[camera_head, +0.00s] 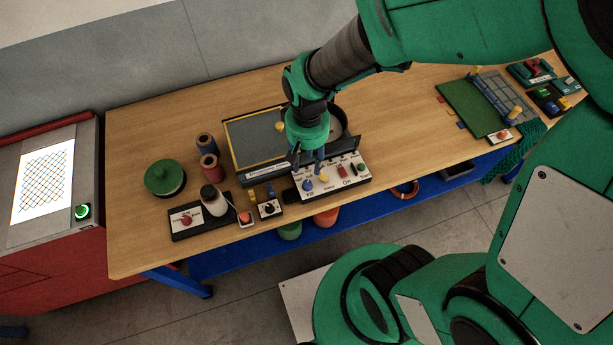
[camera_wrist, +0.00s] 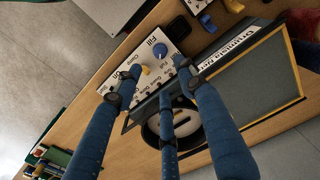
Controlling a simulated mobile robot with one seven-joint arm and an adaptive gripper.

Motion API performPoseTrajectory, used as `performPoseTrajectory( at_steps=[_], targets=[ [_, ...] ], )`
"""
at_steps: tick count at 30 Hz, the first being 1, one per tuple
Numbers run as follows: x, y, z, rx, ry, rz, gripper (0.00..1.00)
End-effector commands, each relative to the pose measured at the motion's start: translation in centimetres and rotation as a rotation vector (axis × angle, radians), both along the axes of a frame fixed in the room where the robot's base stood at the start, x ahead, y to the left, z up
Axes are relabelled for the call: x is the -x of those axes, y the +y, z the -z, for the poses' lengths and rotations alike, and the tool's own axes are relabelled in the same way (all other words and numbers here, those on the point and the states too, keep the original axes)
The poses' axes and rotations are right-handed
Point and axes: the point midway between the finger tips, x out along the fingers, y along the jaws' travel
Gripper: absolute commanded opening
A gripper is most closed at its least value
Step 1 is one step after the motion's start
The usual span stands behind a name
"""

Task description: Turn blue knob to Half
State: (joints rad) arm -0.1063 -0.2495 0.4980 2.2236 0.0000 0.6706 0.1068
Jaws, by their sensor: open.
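The blue knob (camera_head: 308,185) stands at the left end of a white control panel (camera_head: 331,187) near the table's front edge. In the wrist view the blue knob (camera_wrist: 160,50) sits beside the word "Fill", just beyond my fingertips. A yellow knob (camera_head: 324,177) is next to it on the panel, and it also shows in the wrist view (camera_wrist: 145,70). My gripper (camera_head: 309,168) points down over the back of the panel, its blue fingers spread and empty. In the wrist view my gripper (camera_wrist: 160,78) appears apart from the blue knob. The knob's exact setting is too small to read.
A red switch (camera_head: 342,172) and a green button (camera_head: 361,167) are on the same panel. A yellow-edged tray (camera_head: 236,140) stands behind it. A small box with a dark knob (camera_head: 268,208) is to its left. Bare tabletop (camera_head: 400,135) lies to the right.

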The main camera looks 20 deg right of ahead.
Motion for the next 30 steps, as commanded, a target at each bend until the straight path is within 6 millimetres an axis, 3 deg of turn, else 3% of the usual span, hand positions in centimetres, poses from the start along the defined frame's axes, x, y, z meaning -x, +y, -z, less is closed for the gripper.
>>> performPoseTrajectory(
  at_steps=[18, 30],
  targets=[
    [0.1, 0.0, 9.5, 0.000, 0.001, 0.000, 0.40],
    [0.0, 0.0, 11.7, 0.000, -0.001, 0.000, 0.40]
  ],
)
